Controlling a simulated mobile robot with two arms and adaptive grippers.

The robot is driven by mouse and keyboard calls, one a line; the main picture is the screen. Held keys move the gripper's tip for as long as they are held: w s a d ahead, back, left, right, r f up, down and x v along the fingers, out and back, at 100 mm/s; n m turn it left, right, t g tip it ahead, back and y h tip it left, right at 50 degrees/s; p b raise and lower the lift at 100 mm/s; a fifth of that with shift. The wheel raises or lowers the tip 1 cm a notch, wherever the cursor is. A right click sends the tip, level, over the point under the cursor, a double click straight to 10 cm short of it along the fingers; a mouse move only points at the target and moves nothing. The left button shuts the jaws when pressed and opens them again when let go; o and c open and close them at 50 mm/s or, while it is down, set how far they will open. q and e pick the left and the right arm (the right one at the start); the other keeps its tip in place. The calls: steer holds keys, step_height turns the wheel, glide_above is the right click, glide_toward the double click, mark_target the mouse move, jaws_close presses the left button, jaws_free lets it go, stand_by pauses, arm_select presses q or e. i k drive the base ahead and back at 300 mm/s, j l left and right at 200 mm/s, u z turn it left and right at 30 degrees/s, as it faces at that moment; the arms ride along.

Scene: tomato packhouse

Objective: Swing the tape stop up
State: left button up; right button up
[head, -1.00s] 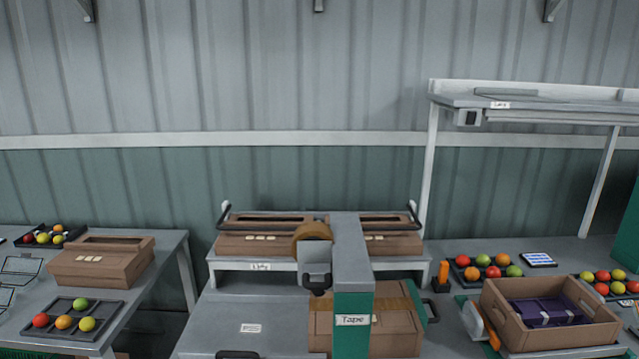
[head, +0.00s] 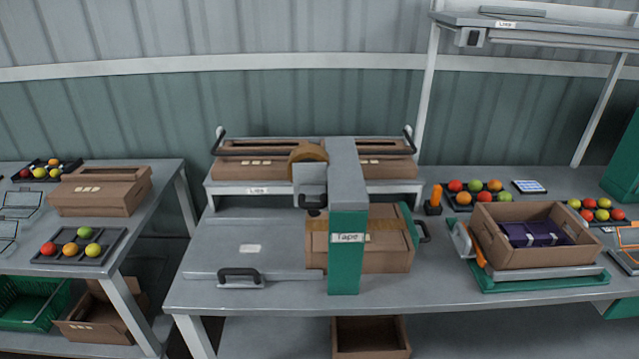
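The tape station's green and grey post, labelled "Tape" (head: 346,262), stands at the middle of the table. A roll of brown tape (head: 308,153) sits on its left side, above a grey head with a dark part below. A closed brown carton (head: 385,256) lies partly behind the post, with a tape strip across its top. A green plate (head: 408,222) with a black handle (head: 423,232) stands at the carton's right end and appears to be the tape stop. Its lower part is hidden by the carton. Neither of my grippers is in view.
A grey sliding plate (head: 251,262) with a black handle lies left of the post. An open carton (head: 537,256) with purple contents rests on a scale at right. A carton (head: 369,338) sits below the table.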

mark_target(410, 224)
steer(key=l+u, duration=0.25)
steer(key=l, duration=1.05)
steer(key=l+u, duration=0.25)
steer(key=l, duration=1.1)
